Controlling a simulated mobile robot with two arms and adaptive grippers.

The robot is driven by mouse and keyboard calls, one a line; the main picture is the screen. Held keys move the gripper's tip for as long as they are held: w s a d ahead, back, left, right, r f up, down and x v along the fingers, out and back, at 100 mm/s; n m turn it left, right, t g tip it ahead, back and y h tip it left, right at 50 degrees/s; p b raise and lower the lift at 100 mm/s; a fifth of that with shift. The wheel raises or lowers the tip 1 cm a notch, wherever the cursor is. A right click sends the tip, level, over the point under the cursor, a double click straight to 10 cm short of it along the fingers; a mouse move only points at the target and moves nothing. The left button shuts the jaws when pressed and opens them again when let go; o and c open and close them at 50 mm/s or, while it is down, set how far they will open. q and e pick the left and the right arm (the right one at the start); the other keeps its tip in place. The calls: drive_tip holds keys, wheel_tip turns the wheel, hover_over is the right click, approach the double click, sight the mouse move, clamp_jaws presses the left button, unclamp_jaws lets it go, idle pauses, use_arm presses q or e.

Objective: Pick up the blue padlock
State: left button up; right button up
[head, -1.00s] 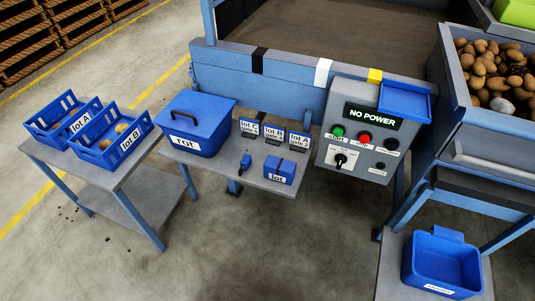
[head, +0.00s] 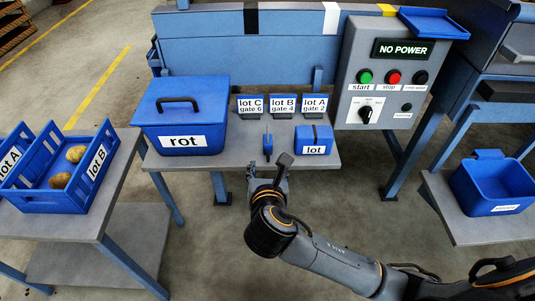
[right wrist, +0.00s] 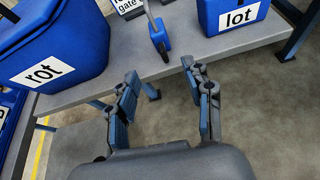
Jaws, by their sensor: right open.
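The blue padlock (head: 267,146) stands on the grey table between the rot box and the blue lot box, close to the front edge. In the right wrist view the padlock (right wrist: 159,40) shows a blue body with a grey shackle rising from it. My right gripper (head: 281,168) is at the table's front edge, just in front of the padlock and apart from it. In the right wrist view the fingers of my right gripper (right wrist: 160,72) are spread and empty, with the padlock beyond the gap between them. My left gripper is not in view.
The rot box (head: 183,108) stands left of the padlock and the lot box (head: 314,139) close to its right. Lot gate tags (head: 283,105) stand behind. The control panel (head: 390,75) reads NO POWER. Crates with potatoes (head: 60,190) are at the left. A blue bin (head: 492,184) is at the right.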

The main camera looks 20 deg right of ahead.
sight(268, 147)
drive_tip(key=shift+n, duration=0.4)
drive_tip(key=b+x, duration=0.1)
drive_tip(key=x, duration=0.1)
drive_tip(key=b+x, duration=0.1)
drive_tip(key=x, duration=0.2)
drive_tip(key=r+b+x, duration=0.1)
drive_tip(key=x, duration=0.1)
drive_tip(key=shift+w+d, duration=0.3)
drive_tip(key=shift+w, duration=0.05)
drive_tip(key=b+x, duration=0.1)
drive_tip(key=x, duration=0.1)
drive_tip(key=shift+w+d+f, duration=0.1)
drive_tip(key=shift+w, duration=0.15)
drive_tip(key=shift+b+x, duration=0.75)
drive_tip(key=shift+x, duration=0.4)
drive_tip(key=shift+w+d, duration=0.1)
drive_tip(key=shift+w, duration=0.05)
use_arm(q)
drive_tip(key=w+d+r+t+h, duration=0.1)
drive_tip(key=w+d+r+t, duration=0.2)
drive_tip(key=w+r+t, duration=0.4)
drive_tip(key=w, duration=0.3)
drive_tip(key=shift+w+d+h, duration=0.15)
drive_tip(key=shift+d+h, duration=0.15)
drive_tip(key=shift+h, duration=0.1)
use_arm(e)
drive_tip(key=shift+c, duration=0.4)
clamp_jaws()
